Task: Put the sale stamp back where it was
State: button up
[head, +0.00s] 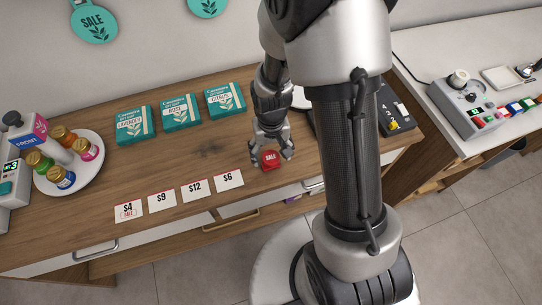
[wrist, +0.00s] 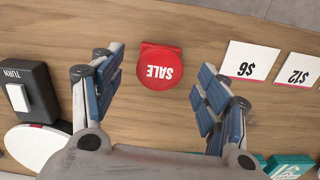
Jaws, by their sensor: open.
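The sale stamp (head: 270,159) is red with the word SALE on its round top. It stands on the wooden counter (head: 206,153) near the front edge, to the right of the $6 card. My gripper (head: 272,156) is over it with its fingers apart, pointing down. In the wrist view the stamp (wrist: 161,67) lies between and just beyond the open fingers (wrist: 158,85), with visible gaps on both sides. The $4 card (head: 131,211) at the left of the row bears a small red SALE mark.
Price cards $9 (head: 161,200), $12 (head: 195,189) and $6 (head: 228,180) line the front edge. Teal soap boxes (head: 181,111) stand behind. A round white tray (head: 97,170) with several bottles is at the left. A dark device marked TURN (wrist: 22,92) shows in the wrist view.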

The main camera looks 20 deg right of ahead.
notch_tip(320, 180, up, 7)
jog(key=shift+r+p, duration=0.1)
jog(key=shift+p, duration=0.7)
notch_tip(320, 180, up, 6)
send_over(271, 157)
jog(key=s+r+n+t, duration=0.1)
jog(key=s+r+t, duration=0.3)
jog(key=s+r, duration=1.1)
notch_tip(271, 157, up, 2)
jog(key=shift+r+t, duration=0.1)
jog(key=shift+t, duration=0.2)
